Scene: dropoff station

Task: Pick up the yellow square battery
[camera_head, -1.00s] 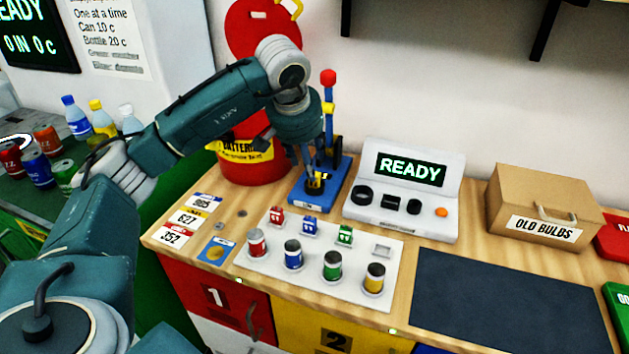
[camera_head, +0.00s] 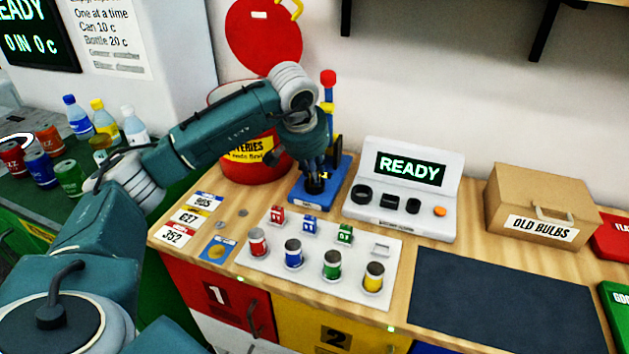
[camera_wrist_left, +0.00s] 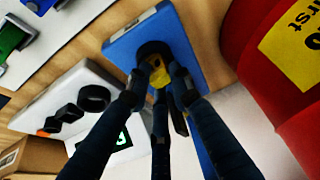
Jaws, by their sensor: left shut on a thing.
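The yellow battery (camera_wrist_left: 158,76) shows in the left wrist view between my fingertips, over a dark round seat on a blue stand (camera_wrist_left: 184,50). My left gripper (camera_wrist_left: 160,90) is shut on it, with its dark fingers around it. In the head view my left gripper (camera_head: 315,180) points down at the blue stand (camera_head: 300,197), and its fingers hide nearly all of the battery. I cannot tell whether the battery still touches the seat. My right gripper is not in view.
A red battery bin (camera_head: 258,168) stands close to the left of the stand, and a lever with a red knob (camera_head: 328,77) rises behind. A grey READY console (camera_head: 405,215) is close on the right. A white tray (camera_head: 310,262) with several coloured batteries lies in front.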

